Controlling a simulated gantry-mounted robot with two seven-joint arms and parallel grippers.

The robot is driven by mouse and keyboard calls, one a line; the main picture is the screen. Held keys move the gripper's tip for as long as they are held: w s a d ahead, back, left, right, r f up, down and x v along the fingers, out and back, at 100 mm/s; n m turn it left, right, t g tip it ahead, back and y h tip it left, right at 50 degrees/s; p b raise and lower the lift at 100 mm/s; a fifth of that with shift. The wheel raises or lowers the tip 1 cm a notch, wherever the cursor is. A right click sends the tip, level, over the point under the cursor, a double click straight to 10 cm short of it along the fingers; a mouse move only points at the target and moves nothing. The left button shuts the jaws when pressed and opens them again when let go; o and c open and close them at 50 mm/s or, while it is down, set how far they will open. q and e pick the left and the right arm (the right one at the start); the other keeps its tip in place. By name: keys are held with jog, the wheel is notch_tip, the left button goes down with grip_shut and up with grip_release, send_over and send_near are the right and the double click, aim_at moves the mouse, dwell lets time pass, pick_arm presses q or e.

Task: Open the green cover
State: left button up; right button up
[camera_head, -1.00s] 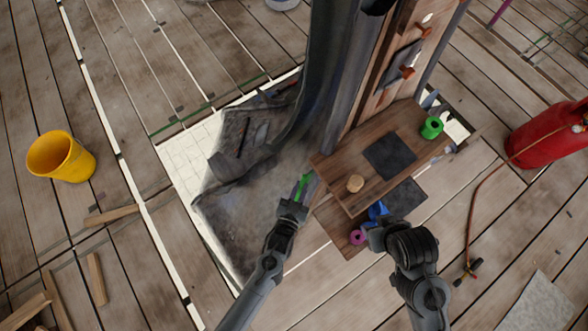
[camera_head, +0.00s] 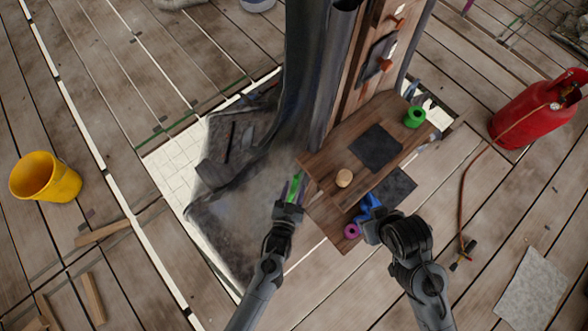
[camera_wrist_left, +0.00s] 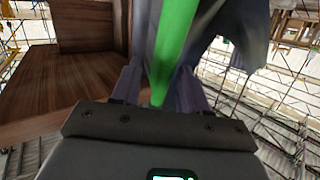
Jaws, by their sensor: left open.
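A bright green strip (camera_head: 296,184), seemingly part of the green cover, shows at the left gripper's tips, beside the left edge of the wooden bench. In the left wrist view the green strip (camera_wrist_left: 175,45) runs upward from between the fingers, with dark grey-purple surfaces beside it. My left gripper (camera_head: 294,187) is open, its fingers on either side of the strip; contact cannot be told. My right gripper (camera_head: 370,230) is by the bench's front, close to a blue object (camera_head: 369,208); its fingers are hidden.
The wooden bench (camera_head: 325,170) carries a round tan piece (camera_head: 344,178), a dark mat (camera_head: 376,148) and a green roll (camera_head: 414,117). A magenta ring (camera_head: 352,231) lies lower. Dark grey sheeting (camera_head: 225,235) spreads left.

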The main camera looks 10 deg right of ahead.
pick_arm(q)
jog(key=shift+s+a+r, duration=0.15)
jog(key=shift+s, duration=0.35)
jog(key=p+v, duration=0.1)
jog(key=v, duration=0.8)
jog(key=shift+s+p, duration=0.35)
jog(key=shift+p, duration=0.05)
